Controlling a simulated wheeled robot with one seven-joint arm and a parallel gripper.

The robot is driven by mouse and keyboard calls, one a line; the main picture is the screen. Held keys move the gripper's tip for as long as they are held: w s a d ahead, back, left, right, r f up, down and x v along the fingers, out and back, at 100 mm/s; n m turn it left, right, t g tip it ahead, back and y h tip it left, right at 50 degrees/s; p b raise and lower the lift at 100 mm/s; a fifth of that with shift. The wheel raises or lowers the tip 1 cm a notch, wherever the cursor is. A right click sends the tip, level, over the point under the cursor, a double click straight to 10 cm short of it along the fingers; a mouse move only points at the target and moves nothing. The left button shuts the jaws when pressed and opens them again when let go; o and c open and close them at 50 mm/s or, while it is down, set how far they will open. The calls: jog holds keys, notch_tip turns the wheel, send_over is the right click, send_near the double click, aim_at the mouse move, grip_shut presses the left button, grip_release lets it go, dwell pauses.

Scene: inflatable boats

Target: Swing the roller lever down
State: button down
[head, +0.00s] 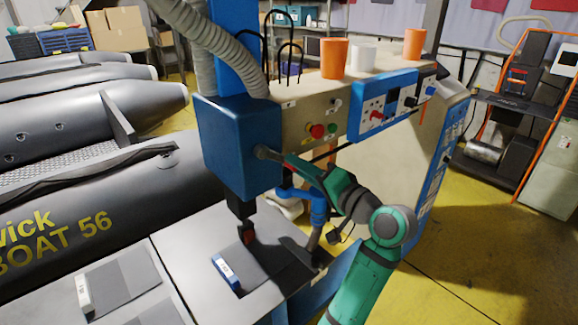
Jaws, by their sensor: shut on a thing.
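A blue machine head (235,140) stands in the middle of the head view. The roller lever (264,153) sticks out from its right side, with a grey rounded end showing. My gripper (285,161) is shut on the lever, and my green arm reaches to it from the lower right. The fingers are small here and hide part of the lever. Below the head, a dark vertical post (242,212) ends in a small red and black part (249,233) just above the grey work table (195,238).
Grey inflatable boats (80,180) fill the left. A blue block (226,273) and a white block (84,293) rest on grey sheets on the table. Orange cups (335,58) and a white cup (363,57) stand on the machine.

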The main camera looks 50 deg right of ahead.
jog(key=shift+f, duration=0.15)
jog(key=c, duration=1.5)
grip_release()
jog(key=shift+s, duration=0.15)
jog(key=s, duration=0.7)
jog(key=s+a, duration=0.1)
jog(key=s, duration=0.2)
jog(key=shift+s, duration=0.3)
